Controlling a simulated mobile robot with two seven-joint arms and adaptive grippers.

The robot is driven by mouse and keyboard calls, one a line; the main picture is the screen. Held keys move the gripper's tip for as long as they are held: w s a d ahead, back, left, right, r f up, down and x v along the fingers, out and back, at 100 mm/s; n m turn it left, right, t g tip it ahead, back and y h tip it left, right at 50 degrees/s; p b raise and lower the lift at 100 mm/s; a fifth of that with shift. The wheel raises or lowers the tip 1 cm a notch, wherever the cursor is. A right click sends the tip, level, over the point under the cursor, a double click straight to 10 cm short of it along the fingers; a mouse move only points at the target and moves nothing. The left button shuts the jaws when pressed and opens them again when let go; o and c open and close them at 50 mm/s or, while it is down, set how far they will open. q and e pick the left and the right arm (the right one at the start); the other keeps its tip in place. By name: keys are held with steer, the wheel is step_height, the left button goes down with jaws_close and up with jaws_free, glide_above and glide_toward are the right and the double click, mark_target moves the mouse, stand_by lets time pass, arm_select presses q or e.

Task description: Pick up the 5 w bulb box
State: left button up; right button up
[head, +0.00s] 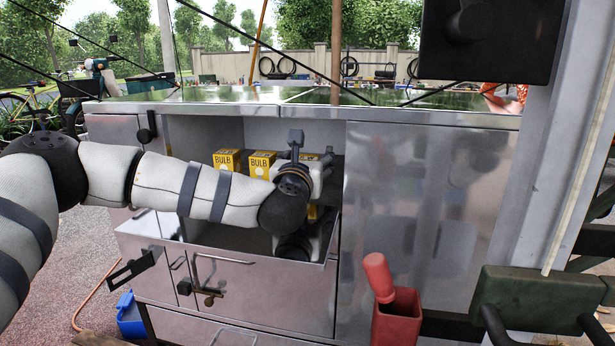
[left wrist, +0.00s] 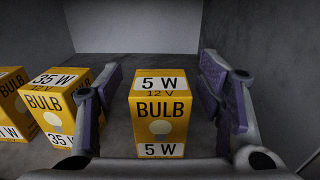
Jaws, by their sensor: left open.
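The 5 W bulb box (left wrist: 160,120) is yellow with white label bands and stands upright in the left wrist view. My left gripper (left wrist: 161,75) is open, with one finger on each side of the box and a gap visible on both sides. In the head view, the box (head: 309,157) is mostly hidden behind my left gripper (head: 298,172), which reaches into the open cart compartment. A 35 W bulb box (left wrist: 72,103) stands to its left, close to the left finger. My right gripper is not in view.
Another yellow bulb box (left wrist: 15,100) stands at the far left of the row. The grey compartment wall (left wrist: 265,70) is close on the right. The metal cart (head: 430,190) has a front ledge below the compartment. A red container (head: 396,325) stands at front right.

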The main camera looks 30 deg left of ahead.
arm_select(q)
steer(key=c, duration=1.2)
steer(key=shift+c, duration=0.2)
